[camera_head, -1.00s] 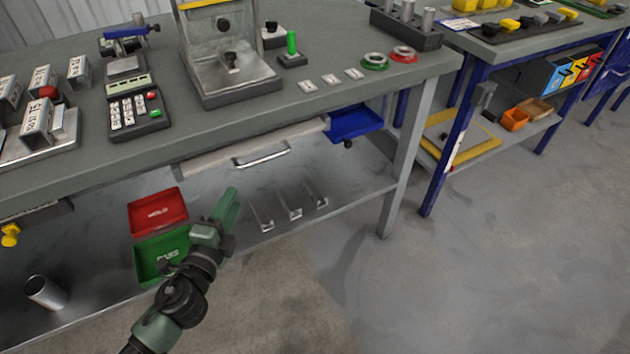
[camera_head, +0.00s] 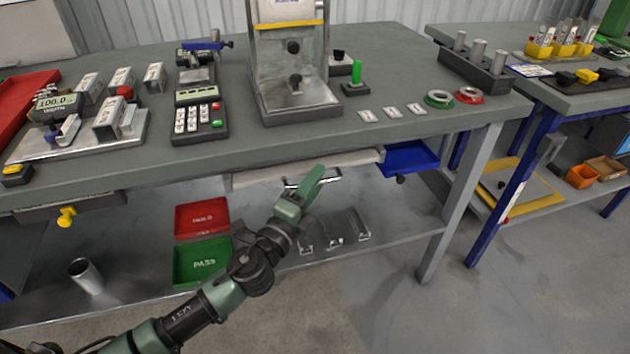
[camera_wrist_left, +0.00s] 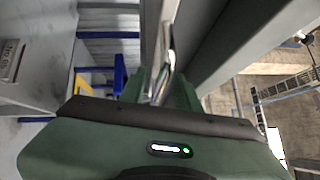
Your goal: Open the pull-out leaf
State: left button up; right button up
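The pull-out leaf (camera_head: 255,176) is a pale panel under the front edge of the grey worktop, and it looks pushed in. Its metal bar handle (camera_head: 333,176) is partly hidden behind my left gripper (camera_head: 316,184). In the left wrist view the green fingers of my left gripper (camera_wrist_left: 158,90) are apart. The handle (camera_wrist_left: 169,62) shows as a shiny bar between and just beyond the fingertips. I cannot tell whether they touch it. My right gripper is in neither view.
A blue tray (camera_head: 412,158) hangs right of the leaf. Red (camera_head: 202,217) and green (camera_head: 200,262) bins and several metal hooks (camera_head: 336,240) are on the lower shelf. A table leg (camera_head: 462,200) stands at right. The floor in front is clear.

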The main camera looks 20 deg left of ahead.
pick_arm(q)
grip_shut()
dwell(1.4)
